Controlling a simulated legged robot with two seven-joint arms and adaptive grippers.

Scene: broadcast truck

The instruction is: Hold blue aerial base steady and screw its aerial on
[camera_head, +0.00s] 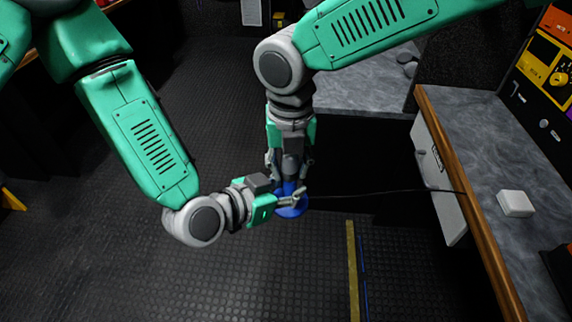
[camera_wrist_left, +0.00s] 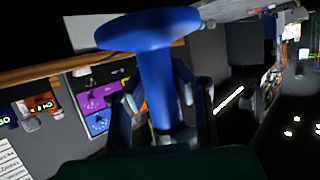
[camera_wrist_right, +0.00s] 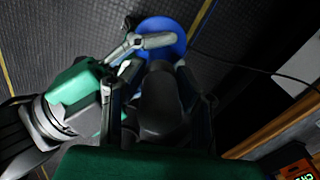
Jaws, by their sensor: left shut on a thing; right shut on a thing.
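The blue aerial base (camera_head: 292,210) has a round disc and a stem, and is held in mid-air above the floor. My left gripper (camera_head: 290,199) reaches in from the left, shut on the stem. In the left wrist view the disc (camera_wrist_left: 150,28) and stem (camera_wrist_left: 160,88) show between its fingers. My right gripper (camera_head: 290,172) points down from above, shut on the dark aerial (camera_wrist_right: 162,100). The aerial lines up over the base; the hidden joint does not show whether the threads are engaged. In the right wrist view the blue disc (camera_wrist_right: 165,35) lies beyond the aerial.
A thin black cable (camera_head: 380,192) runs right from near the base to the counter. A wood-edged grey counter (camera_head: 480,150) stands at the right, with a small white box (camera_head: 515,203) on it. The dark studded floor (camera_head: 270,280) below is mostly clear.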

